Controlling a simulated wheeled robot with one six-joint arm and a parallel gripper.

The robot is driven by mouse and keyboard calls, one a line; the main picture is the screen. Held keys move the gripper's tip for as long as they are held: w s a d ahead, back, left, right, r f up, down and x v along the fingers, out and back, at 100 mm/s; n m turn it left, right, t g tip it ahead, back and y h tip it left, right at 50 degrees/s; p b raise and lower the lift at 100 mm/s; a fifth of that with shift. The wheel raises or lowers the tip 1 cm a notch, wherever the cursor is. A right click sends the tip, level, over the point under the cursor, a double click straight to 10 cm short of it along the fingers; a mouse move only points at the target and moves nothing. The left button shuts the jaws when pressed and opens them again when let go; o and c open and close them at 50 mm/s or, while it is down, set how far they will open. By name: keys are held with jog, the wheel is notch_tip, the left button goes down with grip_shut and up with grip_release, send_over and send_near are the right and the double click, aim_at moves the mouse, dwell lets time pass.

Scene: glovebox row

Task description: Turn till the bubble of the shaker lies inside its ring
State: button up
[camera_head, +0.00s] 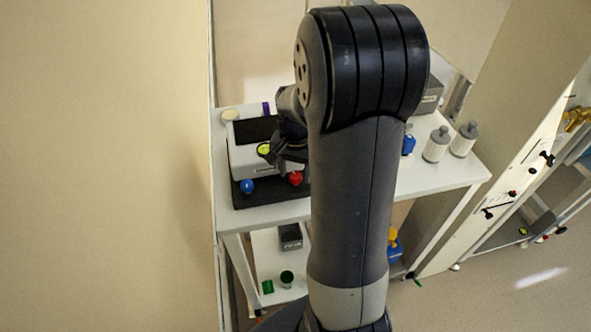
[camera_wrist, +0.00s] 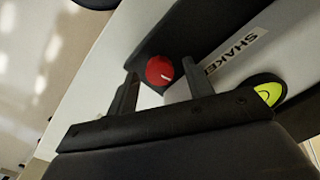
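The shaker (camera_head: 243,161) is a pale box with a dark top on a black base, on the white bench at the left in the head view. Its yellow-green bubble level (camera_head: 264,149) also shows in the wrist view (camera_wrist: 268,93), with part of a dark ring; I cannot make out where the bubble lies. A red knob (camera_head: 295,178) and a blue knob (camera_head: 247,186) sit at its front corners. My gripper (camera_wrist: 160,69) is open, its two fingers on either side of the red knob (camera_wrist: 159,72) with gaps visible; contact is not seen.
Two grey-capped bottles (camera_head: 436,146) and a blue item (camera_head: 408,144) stand on the bench (camera_head: 440,181) to the right of my arm. Green items (camera_head: 286,279) and a dark box (camera_head: 290,236) lie on the lower shelf. A wall closes the left side.

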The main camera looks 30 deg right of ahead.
aim_at(296, 175)
notch_tip(296, 175, up, 11)
jog(key=shift+b, duration=0.3)
dwell(0.4)
jog(key=shift+f, duration=0.2)
notch_tip(296, 175, down, 11)
jog(key=shift+r+p, duration=0.1)
jog(key=shift+p, duration=0.2)
jog(key=shift+n, duration=0.3)
jog(key=shift+r, duration=0.15)
dwell(0.5)
